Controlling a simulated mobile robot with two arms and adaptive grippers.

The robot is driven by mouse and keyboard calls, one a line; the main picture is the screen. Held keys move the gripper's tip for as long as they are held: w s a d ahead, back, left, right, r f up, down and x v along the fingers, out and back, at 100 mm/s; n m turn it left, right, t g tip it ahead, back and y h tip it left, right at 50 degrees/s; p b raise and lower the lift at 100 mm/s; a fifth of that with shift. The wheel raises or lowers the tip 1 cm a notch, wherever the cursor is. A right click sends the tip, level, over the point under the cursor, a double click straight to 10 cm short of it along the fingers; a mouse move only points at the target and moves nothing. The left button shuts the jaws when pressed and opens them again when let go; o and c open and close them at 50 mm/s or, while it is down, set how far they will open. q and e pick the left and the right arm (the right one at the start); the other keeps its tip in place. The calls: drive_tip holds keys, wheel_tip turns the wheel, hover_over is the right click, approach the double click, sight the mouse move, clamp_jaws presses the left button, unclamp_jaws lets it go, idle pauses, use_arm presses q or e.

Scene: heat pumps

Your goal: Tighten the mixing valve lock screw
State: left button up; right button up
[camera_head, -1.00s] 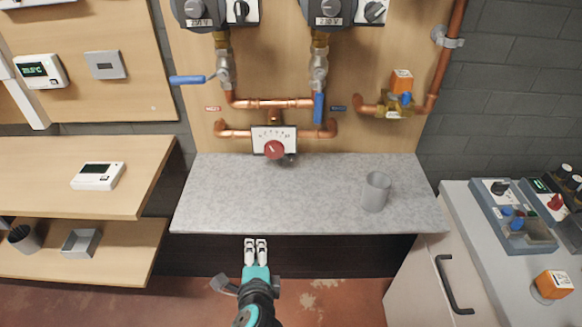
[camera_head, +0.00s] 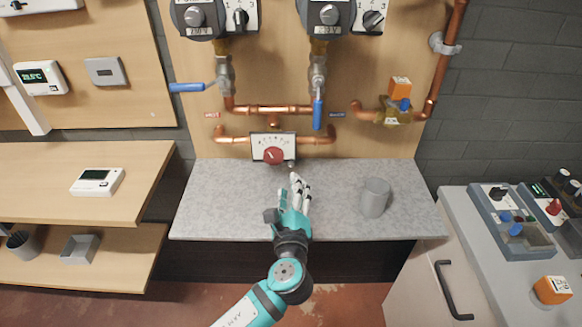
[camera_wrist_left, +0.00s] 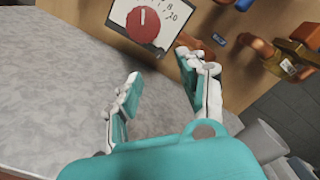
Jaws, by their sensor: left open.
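The mixing valve (camera_head: 262,141) has a white scale plate and a red round knob (camera_head: 273,156). It is mounted on the wooden wall panel just above the grey counter. A small grey part, perhaps the lock screw (camera_head: 291,164), shows at the valve's lower right; I cannot make out its detail. My left gripper (camera_head: 299,181) is open and empty over the counter, below and slightly right of the valve, apart from it. In the left wrist view the open fingers (camera_wrist_left: 160,66) point toward the red knob (camera_wrist_left: 143,24), and the right finger hides the area beside the plate.
A grey cup (camera_head: 375,198) stands on the counter (camera_head: 220,205) right of my gripper. Copper pipes (camera_head: 270,108) and a blue-handled valve (camera_head: 318,112) are above the mixing valve. The counter's left part is clear. A side cabinet with control boxes (camera_head: 510,225) stands at right.

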sight(291, 165)
use_arm(q)
drive_tip(key=w, duration=0.7)
drive_tip(key=shift+w, duration=0.45)
drive_tip(key=shift+c, duration=0.3)
